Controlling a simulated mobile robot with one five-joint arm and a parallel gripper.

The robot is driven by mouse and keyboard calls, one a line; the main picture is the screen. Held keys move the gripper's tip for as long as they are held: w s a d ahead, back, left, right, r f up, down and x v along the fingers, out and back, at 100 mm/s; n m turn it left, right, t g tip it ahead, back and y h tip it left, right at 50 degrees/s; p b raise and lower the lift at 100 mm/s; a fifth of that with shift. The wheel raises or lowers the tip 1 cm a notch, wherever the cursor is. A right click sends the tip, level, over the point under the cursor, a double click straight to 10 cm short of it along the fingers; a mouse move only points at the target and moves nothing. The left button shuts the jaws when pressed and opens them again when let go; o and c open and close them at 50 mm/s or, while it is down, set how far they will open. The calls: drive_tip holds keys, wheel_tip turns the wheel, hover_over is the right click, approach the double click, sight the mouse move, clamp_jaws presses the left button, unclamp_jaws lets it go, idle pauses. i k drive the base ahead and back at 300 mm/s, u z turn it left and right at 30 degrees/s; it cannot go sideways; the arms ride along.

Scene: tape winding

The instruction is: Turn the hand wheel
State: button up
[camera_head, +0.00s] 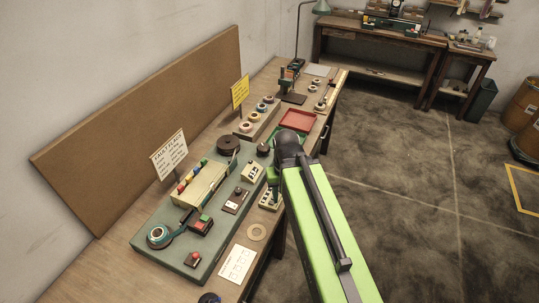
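A green tape-winding board (155,235) lies on the long bench. Near its far end is a dark brown round reel or wheel (228,145), and a smaller dark round part (263,149) sits to its right. I cannot tell which of them is the hand wheel. My green arm reaches up from the lower right to a black joint. A small green and dark end part, which may be my gripper (272,184), shows left of the joint, over the board's right edge. Its fingers cannot be made out, and the arm hides part of the board there.
A red tray (298,120) lies beyond. Two upright signs stand behind. Open floor is at right.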

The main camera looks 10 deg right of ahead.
sight(263, 149)
drive_tip(key=u, duration=0.05)
drive_tip(key=k, duration=0.45)
drive_tip(key=z, duration=0.55)
drive_tip(key=i, duration=1.3)
drive_tip(key=u, duration=0.4)
